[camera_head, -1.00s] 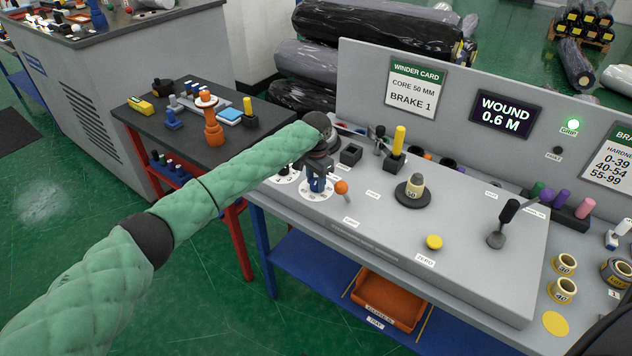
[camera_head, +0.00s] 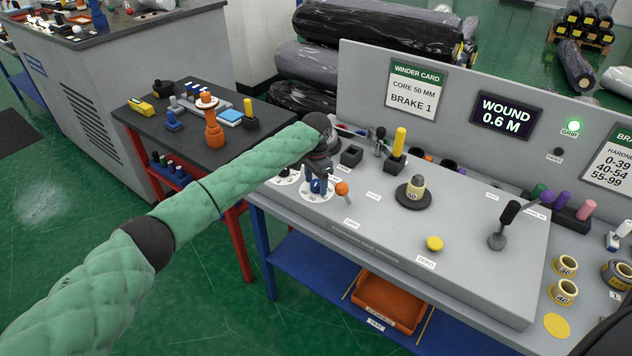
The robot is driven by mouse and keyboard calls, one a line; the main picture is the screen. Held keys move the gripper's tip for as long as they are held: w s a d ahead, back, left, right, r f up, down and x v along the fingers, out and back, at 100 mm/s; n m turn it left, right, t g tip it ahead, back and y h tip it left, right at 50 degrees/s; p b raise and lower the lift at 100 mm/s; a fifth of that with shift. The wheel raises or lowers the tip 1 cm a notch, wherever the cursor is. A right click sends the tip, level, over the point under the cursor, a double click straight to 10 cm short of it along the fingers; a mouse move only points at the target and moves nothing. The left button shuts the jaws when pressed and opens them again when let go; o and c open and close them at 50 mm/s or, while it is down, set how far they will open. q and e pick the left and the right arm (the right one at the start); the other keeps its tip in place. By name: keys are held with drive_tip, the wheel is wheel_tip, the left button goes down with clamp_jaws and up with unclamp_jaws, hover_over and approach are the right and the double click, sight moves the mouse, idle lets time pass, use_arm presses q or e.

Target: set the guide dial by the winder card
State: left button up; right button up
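The winder card (camera_head: 415,90) on the back panel reads CORE 50 MM, BRAKE 1. The gripper hides much of the dial, and how firmly the fingers close on the knob is unclear. A second white dial (camera_head: 285,177) is partly hidden beside it. My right gripper is not in view.
An orange ball-topped lever (camera_head: 341,188) stands close right of the gripper. Further right are a core on a black spindle (camera_head: 413,192), a yellow ZERO button (camera_head: 434,243) and a black-handled lever (camera_head: 503,225).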

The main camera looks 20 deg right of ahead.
sight(316, 182)
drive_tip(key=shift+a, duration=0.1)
use_arm(q)
drive_tip(key=shift+r, duration=0.1)
drive_tip(key=shift+r+b, duration=1.45)
drive_tip(key=shift+r, duration=2.3)
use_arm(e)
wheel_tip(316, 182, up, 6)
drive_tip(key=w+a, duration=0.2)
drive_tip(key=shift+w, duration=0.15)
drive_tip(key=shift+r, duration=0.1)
